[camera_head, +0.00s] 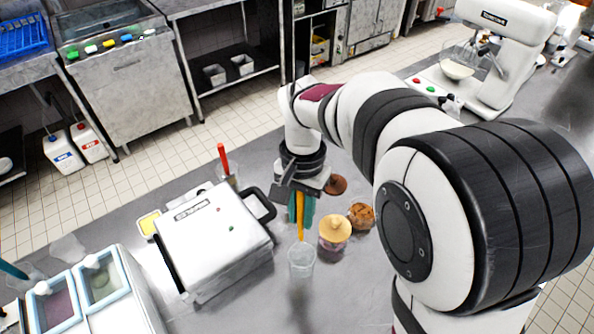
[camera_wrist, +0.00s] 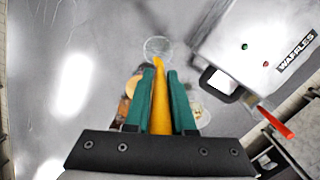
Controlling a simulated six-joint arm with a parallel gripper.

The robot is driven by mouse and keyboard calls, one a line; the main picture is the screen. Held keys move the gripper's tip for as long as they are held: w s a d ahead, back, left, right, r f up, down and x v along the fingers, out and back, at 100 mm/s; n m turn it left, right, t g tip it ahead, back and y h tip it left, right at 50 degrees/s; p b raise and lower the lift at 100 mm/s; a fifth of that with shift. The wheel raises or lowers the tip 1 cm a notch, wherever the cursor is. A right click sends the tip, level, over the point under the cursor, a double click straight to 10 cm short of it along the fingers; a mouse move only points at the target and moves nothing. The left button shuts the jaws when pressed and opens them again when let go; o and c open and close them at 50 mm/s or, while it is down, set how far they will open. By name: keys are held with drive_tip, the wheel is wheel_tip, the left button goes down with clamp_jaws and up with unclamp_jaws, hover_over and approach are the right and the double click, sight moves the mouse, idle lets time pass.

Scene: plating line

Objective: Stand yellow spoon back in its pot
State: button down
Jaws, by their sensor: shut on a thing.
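My gripper (camera_head: 301,210) has teal fingers and is shut on the yellow spoon (camera_head: 300,230). In the wrist view the gripper (camera_wrist: 160,74) has the spoon (camera_wrist: 160,100) between its fingers, pointing away from the camera. In the head view the spoon hangs roughly upright. Its lower end is at the back rim of a clear pot (camera_head: 301,262), which stands empty on the counter. In the wrist view the spoon's far end overlaps the near part of this pot (camera_wrist: 157,44). I cannot tell whether the tip is inside or above it.
A white waffle maker (camera_head: 210,235) stands close on the left. A lidded jar (camera_head: 334,230) and a brown bun (camera_head: 361,215) are close on the right. A red spoon (camera_head: 223,158) stands in another clear pot behind the waffle maker. The counter in front is clear.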

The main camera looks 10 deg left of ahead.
sight(302, 197)
drive_tip(key=shift+s+d+f, duration=0.15)
drive_tip(key=shift+s+f, duration=0.05)
drive_tip(key=shift+s, duration=0.15)
drive_tip(key=shift+f, duration=0.4)
wheel_tip(302, 197, down, 11)
drive_tip(key=shift+r, duration=0.15)
drive_tip(key=c, duration=0.7)
unclamp_jaws()
drive_tip(key=r, duration=0.5)
drive_tip(key=w+r, duration=0.1)
drive_tip(key=r, duration=0.4)
drive_tip(key=w+r, duration=0.1)
drive_tip(key=r, duration=0.4)
drive_tip(key=shift+a+r, duration=0.25)
drive_tip(key=shift+r, duration=0.15)
drive_tip(key=shift+s, duration=0.1)
